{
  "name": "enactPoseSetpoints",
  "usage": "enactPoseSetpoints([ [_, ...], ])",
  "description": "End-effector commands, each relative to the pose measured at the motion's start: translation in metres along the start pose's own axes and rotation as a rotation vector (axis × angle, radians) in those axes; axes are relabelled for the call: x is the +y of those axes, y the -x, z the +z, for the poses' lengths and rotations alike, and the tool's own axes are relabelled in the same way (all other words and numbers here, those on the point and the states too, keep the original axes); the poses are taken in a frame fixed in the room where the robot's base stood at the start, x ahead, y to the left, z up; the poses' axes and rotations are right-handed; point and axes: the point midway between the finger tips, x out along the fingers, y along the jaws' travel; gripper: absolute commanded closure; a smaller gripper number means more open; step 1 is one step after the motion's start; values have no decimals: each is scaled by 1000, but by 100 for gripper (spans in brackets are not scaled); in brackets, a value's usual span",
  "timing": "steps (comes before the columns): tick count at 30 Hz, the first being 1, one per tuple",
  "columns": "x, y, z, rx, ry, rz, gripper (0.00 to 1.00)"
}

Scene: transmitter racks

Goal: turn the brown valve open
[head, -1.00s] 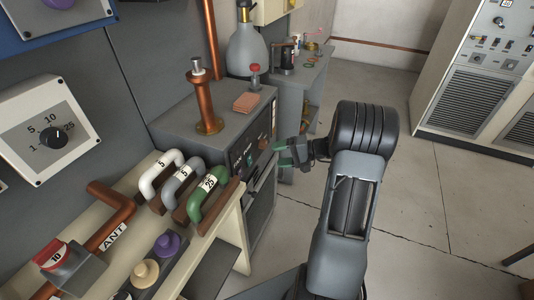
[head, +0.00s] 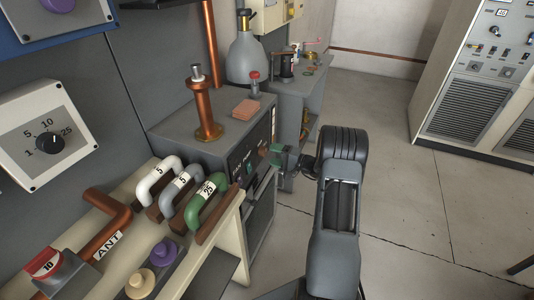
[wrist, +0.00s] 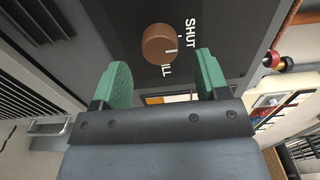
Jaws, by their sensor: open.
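The brown valve is a round brown knob (wrist: 157,46) with a white mark, on a dark panel in the wrist view. The word SHUT and partly hidden letters ending in ILL are printed beside it. My gripper (wrist: 162,62) is open, with one green finger on each side of the knob's lower part in the picture. The knob lies between or just beyond the fingertips; I cannot tell whether they touch it. In the head view my gripper (head: 280,155) is at the front panel of the grey cabinet (head: 190,127), and the knob is hard to make out there.
A copper post (head: 207,110) and a pink pad stack (head: 245,109) stand on the cabinet. White, grey and green handles (head: 206,203) are on the bench at the lower left. A grey gas bottle (head: 246,60) stands behind. The floor (head: 400,200) on the right is clear.

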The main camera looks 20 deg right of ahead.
Motion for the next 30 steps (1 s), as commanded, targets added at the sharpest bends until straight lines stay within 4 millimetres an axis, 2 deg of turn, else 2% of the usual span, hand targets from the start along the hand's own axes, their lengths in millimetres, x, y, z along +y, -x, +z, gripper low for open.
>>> enactPoseSetpoints([
  [3,0,-16,0,-1,0,1,32],
  [7,0,-27,0,-1,-1,0,32],
  [20,0,-34,0,0,-1,1,32],
  [30,0,-33,0,0,-1,1,63],
])
